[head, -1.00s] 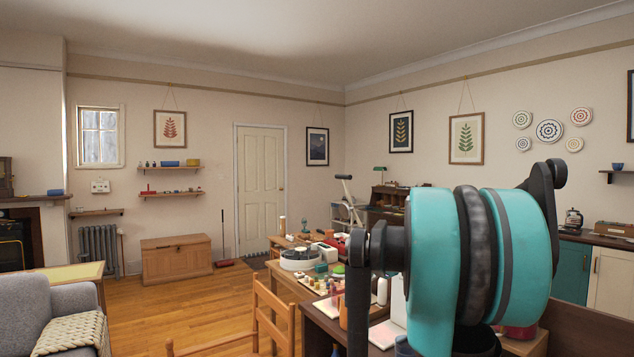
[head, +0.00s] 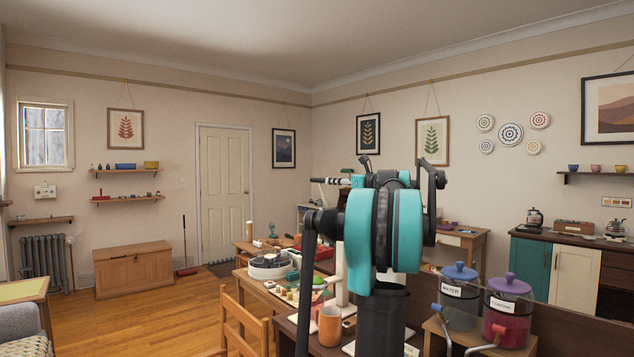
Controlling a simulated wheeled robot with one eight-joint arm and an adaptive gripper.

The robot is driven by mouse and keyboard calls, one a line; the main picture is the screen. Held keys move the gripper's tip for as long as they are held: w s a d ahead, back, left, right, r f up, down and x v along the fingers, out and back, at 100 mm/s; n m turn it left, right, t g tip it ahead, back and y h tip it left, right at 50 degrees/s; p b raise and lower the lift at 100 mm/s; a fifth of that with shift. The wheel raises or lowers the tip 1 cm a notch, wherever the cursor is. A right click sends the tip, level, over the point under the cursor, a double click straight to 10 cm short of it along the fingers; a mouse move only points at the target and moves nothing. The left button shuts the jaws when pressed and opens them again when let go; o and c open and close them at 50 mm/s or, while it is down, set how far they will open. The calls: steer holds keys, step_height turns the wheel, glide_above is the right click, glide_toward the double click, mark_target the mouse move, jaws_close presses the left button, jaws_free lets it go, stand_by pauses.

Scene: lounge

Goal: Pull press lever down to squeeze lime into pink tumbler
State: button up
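My own teal and black arm stands in the middle of the head view and hides much of the table behind it. I cannot make out my gripper's fingertips.
An orange mug (head: 330,326) stands left of my arm. Right of it are a water jar with a blue lid (head: 459,303) and a cordial jar with a purple lid (head: 508,312). A wooden chair (head: 245,328) is at the left. Floor is clear toward the chest (head: 134,269).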

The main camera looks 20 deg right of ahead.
mark_target(318, 180)
steer(key=x, duration=1)
steer(key=shift+w+a, duration=0.15)
steer(key=shift+w, duration=0.2)
jaws_close()
